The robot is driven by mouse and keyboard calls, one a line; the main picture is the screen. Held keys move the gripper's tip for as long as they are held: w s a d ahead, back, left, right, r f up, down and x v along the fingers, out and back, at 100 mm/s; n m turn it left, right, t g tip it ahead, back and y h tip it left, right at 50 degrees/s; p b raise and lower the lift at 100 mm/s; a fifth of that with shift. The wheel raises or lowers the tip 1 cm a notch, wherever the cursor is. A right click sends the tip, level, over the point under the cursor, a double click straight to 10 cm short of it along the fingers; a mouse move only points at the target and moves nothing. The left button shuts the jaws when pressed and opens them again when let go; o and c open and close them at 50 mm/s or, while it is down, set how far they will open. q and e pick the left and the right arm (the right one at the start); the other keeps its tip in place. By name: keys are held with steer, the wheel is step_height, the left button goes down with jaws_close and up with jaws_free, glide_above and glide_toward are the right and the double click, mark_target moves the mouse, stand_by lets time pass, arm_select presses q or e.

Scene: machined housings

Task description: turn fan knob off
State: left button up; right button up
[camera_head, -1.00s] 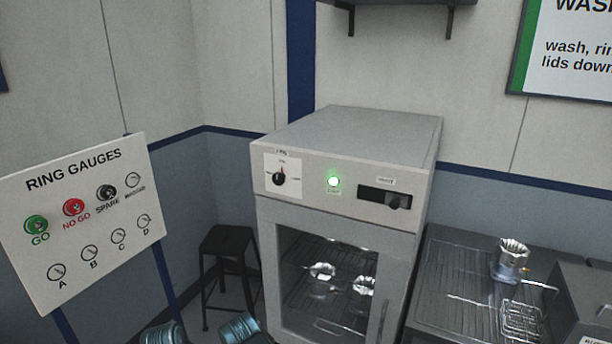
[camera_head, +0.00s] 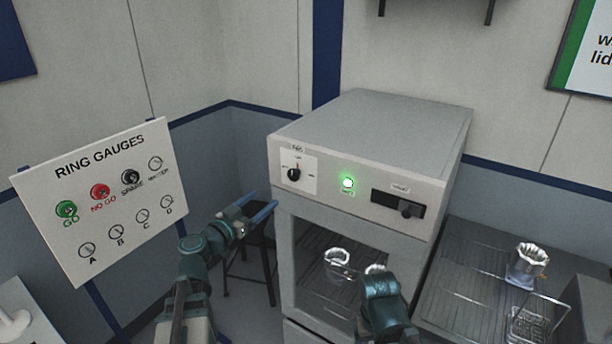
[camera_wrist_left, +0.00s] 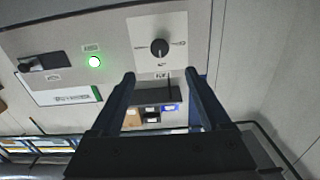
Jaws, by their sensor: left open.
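The fan knob (camera_head: 294,174) is a small black dial on a white plate at the upper left of the grey oven's front panel. My left gripper (camera_head: 259,204) is open and empty, left of and below the knob in the head view. In the left wrist view the knob (camera_wrist_left: 159,47) appears, apparently upside down, just beyond and between the two open fingertips (camera_wrist_left: 159,75). The fingers do not touch it. My right arm shows at the lower middle of the head view; its gripper cannot be seen.
A lit green lamp (camera_head: 347,183) and a black slider (camera_head: 398,204) sit right of the knob. The grey oven (camera_head: 375,125) has a glass door with metal parts inside. A gauge board (camera_head: 127,222) stands left, a dark stool (camera_head: 250,262) behind my left arm.

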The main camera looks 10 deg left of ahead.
mark_target(292, 177)
arm_select(q)
steer(key=x, duration=1.3)
steer(key=shift+w+d, duration=0.1)
steer(key=shift+w, duration=0.25)
steer(key=shift+c, duration=0.2)
jaws_close()
